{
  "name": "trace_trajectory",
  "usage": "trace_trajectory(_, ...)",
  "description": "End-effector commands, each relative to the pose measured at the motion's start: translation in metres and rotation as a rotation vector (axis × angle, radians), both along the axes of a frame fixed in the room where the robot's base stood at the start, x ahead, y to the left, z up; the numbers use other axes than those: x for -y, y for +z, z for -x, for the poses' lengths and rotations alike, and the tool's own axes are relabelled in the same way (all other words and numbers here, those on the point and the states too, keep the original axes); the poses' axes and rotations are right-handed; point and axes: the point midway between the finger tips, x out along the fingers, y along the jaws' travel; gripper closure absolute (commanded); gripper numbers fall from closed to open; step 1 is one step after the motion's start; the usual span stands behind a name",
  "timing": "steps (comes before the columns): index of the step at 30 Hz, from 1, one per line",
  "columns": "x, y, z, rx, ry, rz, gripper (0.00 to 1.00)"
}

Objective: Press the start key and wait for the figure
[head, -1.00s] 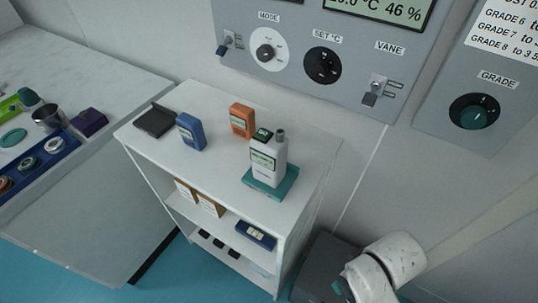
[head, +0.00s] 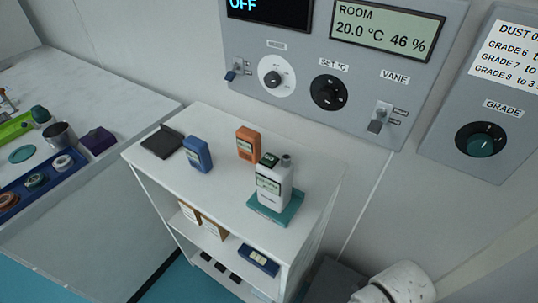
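A white handheld meter (head: 272,184) with a small screen and a short round inlet on top stands upright on a teal base (head: 277,209), at the right of the white shelf unit's top. The writing on its screen is too small to read, and I cannot make out a start key. A blue meter (head: 197,154) and an orange meter (head: 248,144) stand behind and to the left of it. My gripper is not in view; only a white rounded part of my own body shows at the bottom right.
The white shelf unit (head: 225,194) holds boxes on lower shelves. A wall panel (head: 300,75) carries knobs, switches, an "OFF" display (head: 262,8) and a room display (head: 386,32) reading 20.0 °C, 46 %. A grade knob (head: 481,140) is at right. A bench (head: 110,190) stands left.

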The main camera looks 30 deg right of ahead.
Motion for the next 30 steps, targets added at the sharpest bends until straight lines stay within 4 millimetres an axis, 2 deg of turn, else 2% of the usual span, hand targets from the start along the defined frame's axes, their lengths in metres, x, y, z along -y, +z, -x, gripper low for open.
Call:
trace_trajectory(2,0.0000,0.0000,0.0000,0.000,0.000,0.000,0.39)
trace_trajectory(21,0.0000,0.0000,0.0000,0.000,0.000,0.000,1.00)
trace_trajectory(30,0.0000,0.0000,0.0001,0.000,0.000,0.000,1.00)
